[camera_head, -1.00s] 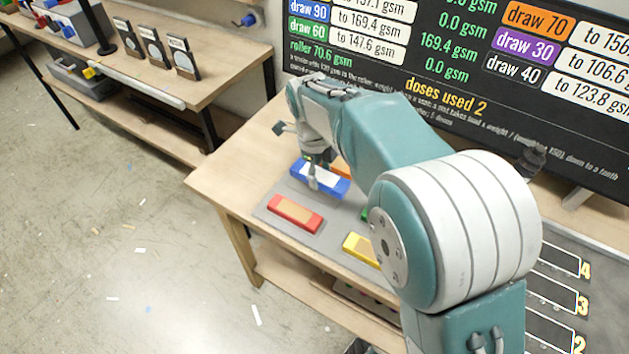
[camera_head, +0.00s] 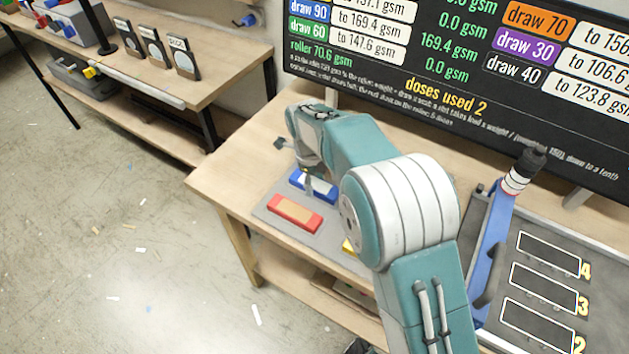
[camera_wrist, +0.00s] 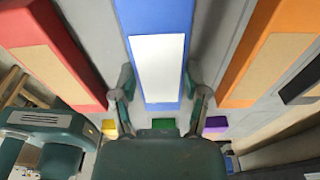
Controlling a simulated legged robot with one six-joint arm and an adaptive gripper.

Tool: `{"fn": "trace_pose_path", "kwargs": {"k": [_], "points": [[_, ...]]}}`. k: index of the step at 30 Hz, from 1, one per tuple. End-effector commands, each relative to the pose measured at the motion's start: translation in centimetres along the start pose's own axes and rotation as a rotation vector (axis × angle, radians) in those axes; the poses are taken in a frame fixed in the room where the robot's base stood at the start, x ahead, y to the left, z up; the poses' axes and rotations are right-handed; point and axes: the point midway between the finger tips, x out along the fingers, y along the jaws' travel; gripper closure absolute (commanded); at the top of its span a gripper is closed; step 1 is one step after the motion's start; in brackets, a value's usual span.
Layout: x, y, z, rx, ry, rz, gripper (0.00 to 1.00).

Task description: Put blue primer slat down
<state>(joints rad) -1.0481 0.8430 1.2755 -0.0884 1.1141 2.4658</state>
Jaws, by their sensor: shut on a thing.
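The blue slat (camera_head: 313,186) has a white panel on top and lies at the grey mat (camera_head: 275,206) on the wooden table; I cannot tell whether it rests fully on it. It also shows in the wrist view (camera_wrist: 160,20), centred between my fingers. My gripper (camera_wrist: 160,88) is shut on the blue slat, one finger along each long side. In the head view my gripper (camera_head: 318,185) is partly hidden by the arm.
A red slat (camera_head: 294,213) lies in front of the blue one and a yellow slat (camera_head: 348,246) peeks past my arm. In the wrist view an orange slat (camera_wrist: 275,50) flanks the right. A blue-framed tool (camera_head: 497,225) and numbered outlines (camera_head: 541,286) are at right.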

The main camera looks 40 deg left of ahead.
Motion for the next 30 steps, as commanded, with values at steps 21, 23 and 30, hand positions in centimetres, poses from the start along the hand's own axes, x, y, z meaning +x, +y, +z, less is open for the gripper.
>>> {"fn": "trace_pose_path", "kwargs": {"k": [21,23,30], "points": [[-1.8,-0.1,0.1,0.000,-0.003,-0.003,0.07],[-3.0,0.0,0.1,0.000,-0.003,-0.003,0.07],[-8.0,0.0,0.1,0.001,-0.004,-0.002,0.07]]}}
